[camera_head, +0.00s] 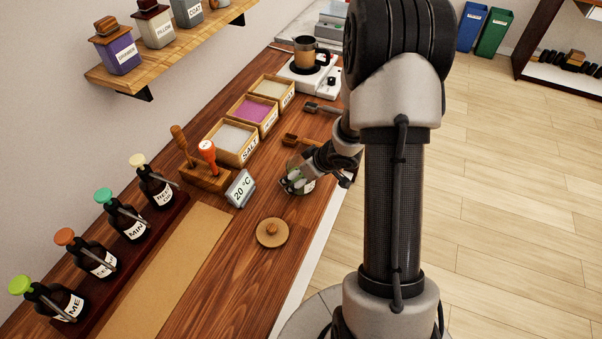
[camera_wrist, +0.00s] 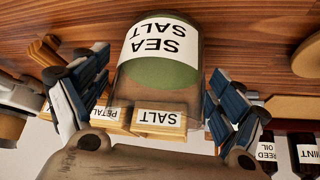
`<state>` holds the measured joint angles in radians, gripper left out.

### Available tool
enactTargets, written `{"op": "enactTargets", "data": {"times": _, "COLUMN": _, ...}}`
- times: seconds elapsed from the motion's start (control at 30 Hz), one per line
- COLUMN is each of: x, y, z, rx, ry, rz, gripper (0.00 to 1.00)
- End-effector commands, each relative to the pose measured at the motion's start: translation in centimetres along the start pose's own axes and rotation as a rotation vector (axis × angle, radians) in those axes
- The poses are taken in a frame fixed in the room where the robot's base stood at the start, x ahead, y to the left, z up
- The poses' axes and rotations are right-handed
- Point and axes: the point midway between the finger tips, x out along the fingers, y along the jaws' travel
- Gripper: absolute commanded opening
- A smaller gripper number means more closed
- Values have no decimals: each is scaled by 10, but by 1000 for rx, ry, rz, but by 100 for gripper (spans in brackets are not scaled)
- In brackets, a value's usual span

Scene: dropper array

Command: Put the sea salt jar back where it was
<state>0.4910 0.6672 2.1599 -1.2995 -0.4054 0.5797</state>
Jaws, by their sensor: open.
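The sea salt jar (camera_wrist: 165,45) is a clear jar with a white label and green contents. It looks upright on the wooden counter, as the wrist view is upside down. In the head view the jar (camera_head: 308,186) is mostly hidden by my gripper (camera_head: 298,180). In the wrist view my gripper (camera_wrist: 158,85) is open, with one finger on each side of the jar; contact is unclear. A round wooden lid with a knob (camera_head: 272,232) lies on the counter in front of the jar.
Wooden boxes, one labelled salt (camera_head: 232,140), line the counter behind. A temperature display (camera_head: 240,188) and tool stand (camera_head: 205,178) are left of the jar. A wall shelf (camera_head: 170,55) holds lidded jars. Dropper bottles (camera_head: 105,262) stand front left. A scoop (camera_head: 292,140) lies behind the gripper.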

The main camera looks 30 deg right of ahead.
Motion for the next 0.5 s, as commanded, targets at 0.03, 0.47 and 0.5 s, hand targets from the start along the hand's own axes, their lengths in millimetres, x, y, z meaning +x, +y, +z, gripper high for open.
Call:
{"op": "enactTargets", "data": {"times": 0.03, "x": 0, "y": 0, "z": 0, "rx": 0, "ry": 0, "rz": 0, "gripper": 88}}
{"op": "enactTargets", "data": {"times": 0.47, "x": -35, "y": 1, "z": -4, "rx": 2, "ry": 1, "rz": 2, "gripper": 88}}
{"op": "enactTargets", "data": {"times": 0.5, "x": -44, "y": 1, "z": -5, "rx": 1, "ry": 2, "rz": 3, "gripper": 88}}
